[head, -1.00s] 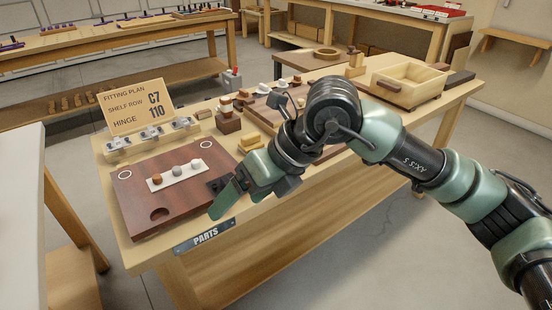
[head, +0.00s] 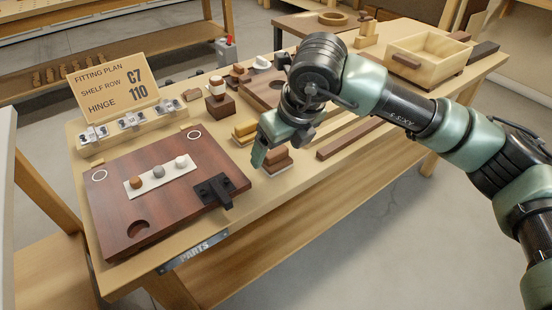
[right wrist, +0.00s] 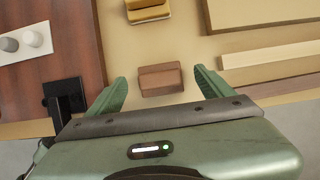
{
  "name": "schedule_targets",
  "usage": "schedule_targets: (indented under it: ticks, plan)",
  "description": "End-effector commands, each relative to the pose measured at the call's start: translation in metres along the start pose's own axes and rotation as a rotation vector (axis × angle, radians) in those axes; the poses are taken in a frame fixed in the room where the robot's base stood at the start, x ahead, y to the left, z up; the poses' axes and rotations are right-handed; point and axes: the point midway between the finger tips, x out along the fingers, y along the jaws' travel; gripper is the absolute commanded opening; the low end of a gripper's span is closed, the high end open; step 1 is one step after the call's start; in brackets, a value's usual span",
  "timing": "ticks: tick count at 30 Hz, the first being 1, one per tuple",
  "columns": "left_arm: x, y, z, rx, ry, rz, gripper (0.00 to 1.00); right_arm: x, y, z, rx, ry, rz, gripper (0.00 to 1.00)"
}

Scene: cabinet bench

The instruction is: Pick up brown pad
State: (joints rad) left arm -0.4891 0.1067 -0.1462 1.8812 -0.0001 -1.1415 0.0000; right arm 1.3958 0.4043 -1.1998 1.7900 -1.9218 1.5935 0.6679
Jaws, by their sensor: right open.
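The brown pad (head: 278,158) looks like a small brown block with a pale lower edge on the bench, right of the dark wooden panel. In the right wrist view the brown pad (right wrist: 160,80) lies between the two green fingers, with gaps on both sides. My right gripper (head: 261,152) is open and empty, close to the pad and partly in front of it. In the wrist view the open right gripper (right wrist: 159,75) points toward the pad. How high the fingertips are above the bench is hard to tell. My left gripper is not in view.
A yellow pad (head: 245,131) sits just behind the brown one. The dark panel (head: 165,215) carries a black hinge (head: 213,190) and a white strip of knobs (head: 160,176). A long brown bar (head: 350,138) lies to the right. A wooden box (head: 432,60) stands farther right.

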Motion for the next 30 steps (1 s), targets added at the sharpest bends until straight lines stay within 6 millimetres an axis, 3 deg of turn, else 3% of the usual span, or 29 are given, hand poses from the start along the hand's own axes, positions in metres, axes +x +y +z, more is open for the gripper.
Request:
schedule_targets:
  ticks: [4,11,15,18,30]
  plan:
    - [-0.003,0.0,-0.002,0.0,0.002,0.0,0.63,0.019,0.001,0.0,-0.001,0.001,0.001,0.82]
    - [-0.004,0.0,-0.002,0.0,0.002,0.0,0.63,0.02,0.0,0.0,-0.002,0.0,0.001,0.79]
    - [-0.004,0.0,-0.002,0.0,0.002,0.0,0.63,0.02,0.0,0.0,-0.001,0.0,0.001,0.4]
    - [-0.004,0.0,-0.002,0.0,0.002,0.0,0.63,0.02,0.0,0.0,-0.001,0.0,0.001,0.16]
    - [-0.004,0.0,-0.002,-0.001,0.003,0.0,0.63,0.017,0.0,0.002,-0.001,-0.001,0.001,0.16]
